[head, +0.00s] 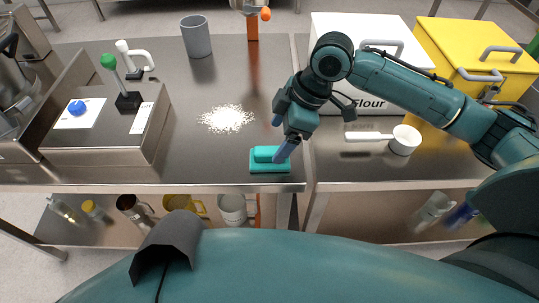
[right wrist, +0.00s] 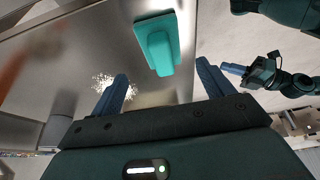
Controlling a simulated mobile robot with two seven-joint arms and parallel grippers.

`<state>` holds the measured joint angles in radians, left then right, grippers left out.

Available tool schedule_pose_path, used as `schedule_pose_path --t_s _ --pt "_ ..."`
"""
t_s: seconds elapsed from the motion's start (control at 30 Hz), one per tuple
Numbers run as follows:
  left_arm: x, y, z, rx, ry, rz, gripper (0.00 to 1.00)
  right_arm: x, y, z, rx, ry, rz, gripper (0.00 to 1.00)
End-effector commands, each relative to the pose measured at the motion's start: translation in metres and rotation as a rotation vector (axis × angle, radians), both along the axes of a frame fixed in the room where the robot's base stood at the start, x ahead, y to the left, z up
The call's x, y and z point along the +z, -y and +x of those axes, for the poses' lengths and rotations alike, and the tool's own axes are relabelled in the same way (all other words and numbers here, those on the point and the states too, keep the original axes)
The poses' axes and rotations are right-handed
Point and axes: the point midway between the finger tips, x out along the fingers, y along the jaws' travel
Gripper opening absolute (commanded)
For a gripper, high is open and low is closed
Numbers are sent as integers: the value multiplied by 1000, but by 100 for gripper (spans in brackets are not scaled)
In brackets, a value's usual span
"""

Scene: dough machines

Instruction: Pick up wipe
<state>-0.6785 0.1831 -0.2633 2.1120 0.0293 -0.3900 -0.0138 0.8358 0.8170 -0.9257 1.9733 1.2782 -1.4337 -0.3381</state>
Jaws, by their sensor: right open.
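The wipe (head: 268,166) is a teal block with a raised handle, lying flat near the front edge of the steel table. It also shows in the right wrist view (right wrist: 160,45), ahead of and between the fingers. My right gripper (head: 283,152) is over the right end of the wipe, with its fingers pointing down. In the right wrist view its two blue fingers (right wrist: 164,84) are spread apart with nothing between their tips. Whether a finger touches the wipe I cannot tell. My left gripper (right wrist: 250,72) shows small at the right of the right wrist view; its jaws are unclear.
Spilled flour (head: 227,119) lies left of the wipe. A white scoop (head: 403,140) and a white Flour box (head: 370,35) stand to the right, beside a yellow box (head: 470,45). A grey cup (head: 196,37) stands at the back. A control panel (head: 105,140) is at left.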

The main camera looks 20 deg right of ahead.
Motion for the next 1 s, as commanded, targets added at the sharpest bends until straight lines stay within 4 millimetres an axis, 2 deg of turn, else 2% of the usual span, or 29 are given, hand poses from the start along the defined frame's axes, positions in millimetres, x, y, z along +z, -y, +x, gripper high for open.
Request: schedule_pose_path --t_s 0.27,0.53,0.77,1.0 --pt "4 1 3 -2 12 -3 0 -17 -7 0 1 -1 0 80" --pt "5 2 4 -2 14 -4 0 -53 -20 0 2 -1 0 80" --pt "5 2 4 -3 14 -3 0 -56 -20 1 1 1 -1 80" --pt "4 1 4 -3 12 -2 0 -56 -20 1 1 2 0 62"
